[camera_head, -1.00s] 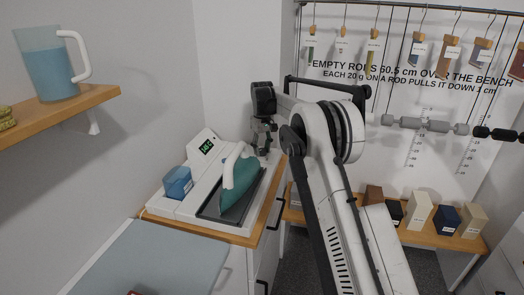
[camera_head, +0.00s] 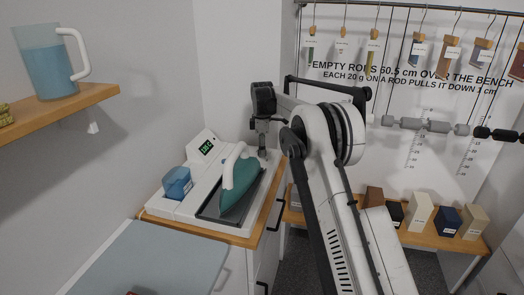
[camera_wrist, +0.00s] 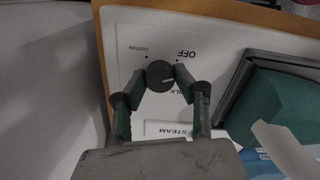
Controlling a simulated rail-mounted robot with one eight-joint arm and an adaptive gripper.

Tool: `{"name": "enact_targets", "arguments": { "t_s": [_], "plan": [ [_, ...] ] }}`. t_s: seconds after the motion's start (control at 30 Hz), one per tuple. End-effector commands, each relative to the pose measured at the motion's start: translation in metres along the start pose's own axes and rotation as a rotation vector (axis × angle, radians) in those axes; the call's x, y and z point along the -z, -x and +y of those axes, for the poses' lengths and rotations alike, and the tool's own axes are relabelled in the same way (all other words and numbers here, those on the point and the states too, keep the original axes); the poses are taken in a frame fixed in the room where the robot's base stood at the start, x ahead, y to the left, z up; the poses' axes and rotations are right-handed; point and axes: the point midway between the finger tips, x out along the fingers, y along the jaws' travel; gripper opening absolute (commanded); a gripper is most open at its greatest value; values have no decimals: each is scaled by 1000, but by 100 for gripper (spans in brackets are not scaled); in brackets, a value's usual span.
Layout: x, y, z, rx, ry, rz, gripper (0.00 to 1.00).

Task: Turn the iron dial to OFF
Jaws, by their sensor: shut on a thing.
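The iron dial (camera_wrist: 160,72) is a dark round knob on a white panel in the wrist view. Its pale pointer line points right, between the OFF (camera_wrist: 187,54) and SILK (camera_wrist: 183,90) labels, not squarely at OFF. COTTON (camera_wrist: 133,50) is printed on its other side. My gripper (camera_wrist: 161,79) is shut on the dial, one fingertip on each side. In the head view, my gripper (camera_head: 262,148) points down at the far end of the white ironing station (camera_head: 200,208); the dial cannot be made out there. The teal iron (camera_head: 240,195) rests on its dark plate.
A blue water tank (camera_head: 177,182) and a green-lit display (camera_head: 206,147) are on the station. The iron's dark plate edge (camera_wrist: 240,85) lies close to the right of my fingers. A wooden bench (camera_head: 435,238) with several blocks stands at the right; hanging rods are above it.

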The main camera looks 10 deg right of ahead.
Motion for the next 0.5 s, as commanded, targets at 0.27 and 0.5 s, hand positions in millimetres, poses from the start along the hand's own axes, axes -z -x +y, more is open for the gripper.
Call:
{"name": "enact_targets", "arguments": {
  "t_s": [0.27, 0.5],
  "plan": [
    [0, 1, 0, -2, 218, 0, 2],
    [0, 1, 0, -2, 341, 0, 2]
  ]
}}
